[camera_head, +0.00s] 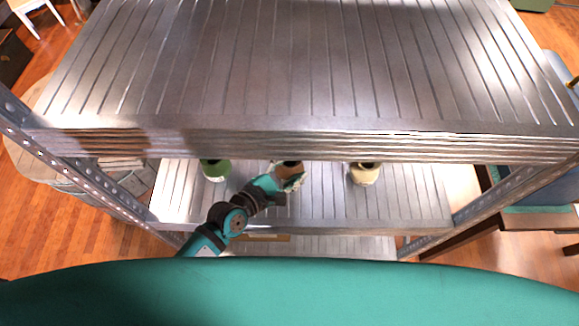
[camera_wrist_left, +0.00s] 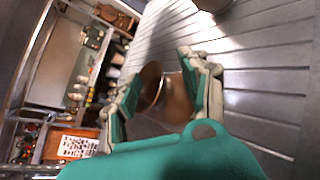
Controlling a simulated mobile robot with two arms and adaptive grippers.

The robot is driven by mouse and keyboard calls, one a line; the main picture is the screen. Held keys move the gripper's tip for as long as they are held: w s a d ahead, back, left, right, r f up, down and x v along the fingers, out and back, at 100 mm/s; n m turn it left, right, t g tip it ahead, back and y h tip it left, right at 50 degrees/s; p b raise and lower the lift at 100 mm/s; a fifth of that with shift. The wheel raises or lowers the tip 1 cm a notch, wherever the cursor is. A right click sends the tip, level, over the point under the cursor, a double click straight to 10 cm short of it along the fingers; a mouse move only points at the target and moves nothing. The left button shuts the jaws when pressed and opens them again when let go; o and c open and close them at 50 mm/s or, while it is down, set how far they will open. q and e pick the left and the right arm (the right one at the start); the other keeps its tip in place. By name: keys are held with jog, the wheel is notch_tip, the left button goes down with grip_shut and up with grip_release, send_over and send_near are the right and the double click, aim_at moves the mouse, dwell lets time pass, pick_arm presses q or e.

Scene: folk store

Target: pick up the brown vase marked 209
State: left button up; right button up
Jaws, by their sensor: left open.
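The brown vase (camera_head: 291,165) stands on the middle shelf, partly hidden by my left gripper (camera_head: 289,179) in the head view. In the left wrist view the brown vase (camera_wrist_left: 178,100) lies between the two open fingers of my left gripper (camera_wrist_left: 158,72), its round mouth facing the camera. The fingers are apart on either side of it; I cannot tell whether either one touches it. No number can be read on the vase. My right gripper is not in view.
A green vase (camera_head: 215,171) stands left of the brown one and a cream vase (camera_head: 364,174) stands right, both on the ridged metal middle shelf (camera_head: 415,205). The upper shelf (camera_head: 310,70) overhangs them. Metal posts (camera_head: 80,172) bound the sides.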

pick_arm(q)
grip_shut()
dwell(0.4)
jog(key=shift+r, duration=0.1)
